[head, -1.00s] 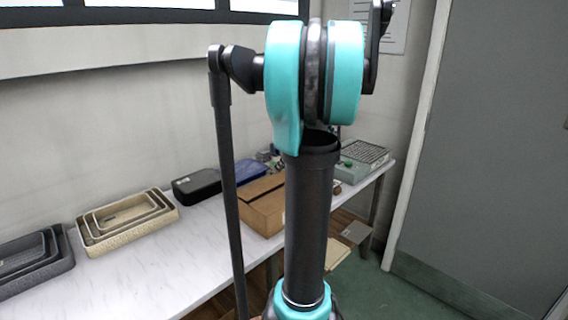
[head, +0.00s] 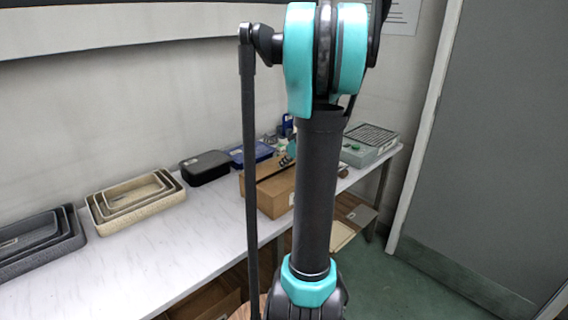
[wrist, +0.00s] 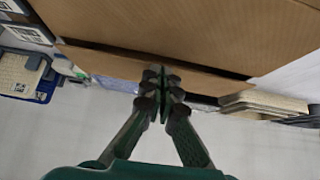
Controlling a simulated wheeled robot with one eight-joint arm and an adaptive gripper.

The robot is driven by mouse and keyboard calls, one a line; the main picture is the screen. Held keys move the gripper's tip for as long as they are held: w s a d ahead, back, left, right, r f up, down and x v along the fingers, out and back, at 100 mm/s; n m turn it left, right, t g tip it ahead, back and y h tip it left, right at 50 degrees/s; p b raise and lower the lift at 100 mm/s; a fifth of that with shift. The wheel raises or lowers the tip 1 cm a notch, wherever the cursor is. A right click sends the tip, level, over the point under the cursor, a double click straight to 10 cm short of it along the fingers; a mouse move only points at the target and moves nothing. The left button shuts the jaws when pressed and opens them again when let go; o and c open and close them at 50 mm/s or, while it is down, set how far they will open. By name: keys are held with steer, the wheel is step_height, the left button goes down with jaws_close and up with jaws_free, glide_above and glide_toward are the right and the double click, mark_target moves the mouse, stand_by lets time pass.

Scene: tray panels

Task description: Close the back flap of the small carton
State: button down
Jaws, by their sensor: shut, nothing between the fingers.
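The small brown carton (head: 275,199) stands on the white bench in the head view, partly hidden behind my arm. Its body (wrist: 190,25) fills the top of the wrist view. The back flap (wrist: 105,63) shows there as a brown strip beyond a dark gap along the carton's edge. My gripper (wrist: 166,72) is shut and empty, its fingertips over the middle of the flap; I cannot tell whether they touch it. In the head view a small part of my gripper (head: 290,150) shows by the carton's back edge, mostly hidden by my arm.
A black case (head: 206,167) and a blue box (head: 252,154) lie left of the carton. A grey-green device (head: 368,147) is to its right. Nested beige trays (head: 135,200) and dark grey trays (head: 40,240) sit farther left. The bench front between is clear.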

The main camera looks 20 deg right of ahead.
steer(key=shift+s+f, duration=0.15)
steer(key=shift+f, duration=0.65)
steer(key=shift+s+f, duration=0.25)
steer(key=shift+s, duration=0.05)
steer(key=shift+r, duration=0.25)
